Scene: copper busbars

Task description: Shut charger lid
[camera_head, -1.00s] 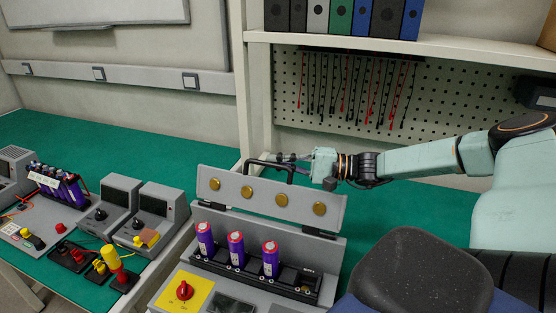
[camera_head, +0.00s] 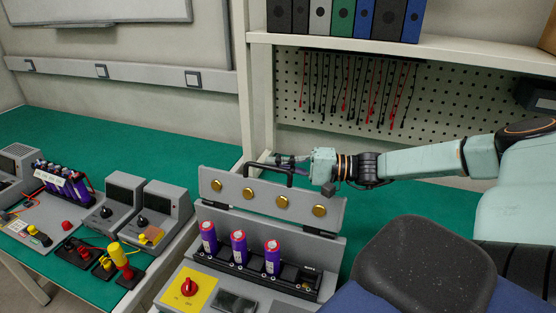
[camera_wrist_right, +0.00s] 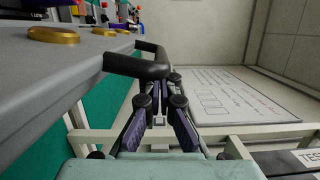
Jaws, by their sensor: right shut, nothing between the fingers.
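The charger (camera_head: 268,284) is a grey box with a row of purple cells standing in a black holder; three cells show, the middle one (camera_head: 239,246) among them. Its lid (camera_head: 326,214) stands open, tilted up behind the cells, with several brass discs on its inner face and a black handle (camera_head: 270,167) on its top edge. My right gripper (camera_head: 284,158) is shut and empty, just behind the handle in the head view. In the right wrist view the handle (camera_wrist_right: 140,66) lies just ahead of the fingers (camera_wrist_right: 160,84); I cannot tell whether they touch it. My left gripper is not in view.
A shelf (camera_head: 420,50) with binders and a pegboard (camera_head: 440,115) stand behind. A dark rounded block (camera_head: 424,262) fills the front right.

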